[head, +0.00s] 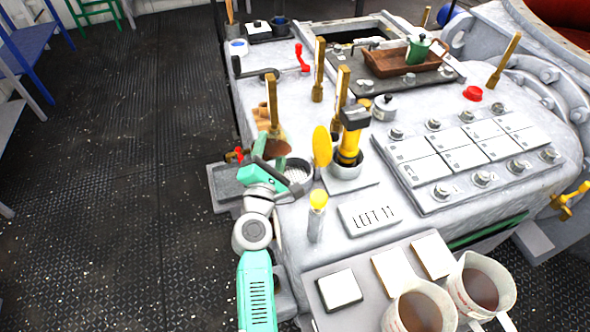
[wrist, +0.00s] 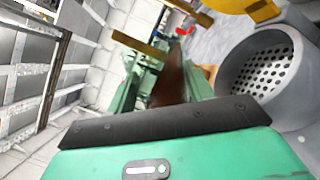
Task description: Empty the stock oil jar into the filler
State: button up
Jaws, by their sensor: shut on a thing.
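My gripper (head: 270,157) is shut on a brown jar (head: 279,147) at the left edge of the machine top. In the wrist view the brown jar (wrist: 174,78) shows between the two green fingers; its mouth and contents are hidden, and I cannot tell how far it tilts. The filler (head: 298,171) is a grey round cup with a perforated strainer, just right of my gripper. In the wrist view the filler (wrist: 262,70) is open on the right, and no oil shows in its strainer. The jar is beside the filler, apart from it in the wrist view.
A yellow disc (head: 322,146) and a yellow-and-black tool (head: 350,142) stand right of the filler. Brass levers (head: 319,70) rise behind. Two jugs of brown liquid (head: 478,288) stand at front right. A wooden tray (head: 397,62) lies at the back.

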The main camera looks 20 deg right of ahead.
jog(key=shift+d+r+m+h+b, duration=0.1)
jog(key=shift+r+m+h+b, duration=0.2)
jog(key=shift+m, duration=0.75)
jog(key=shift+r+m+h+b, duration=0.2)
jog(key=shift+r+m+b, duration=0.2)
jog(key=shift+m, duration=0.65)
dwell(2.4)
jog(key=shift+s+d+f+m+g+b, duration=0.15)
jog(key=shift+f+m+g+b, duration=0.2)
jog(key=shift+m+b, duration=0.85)
dwell(1.5)
jog(key=shift+b, duration=0.4)
dwell(0.4)
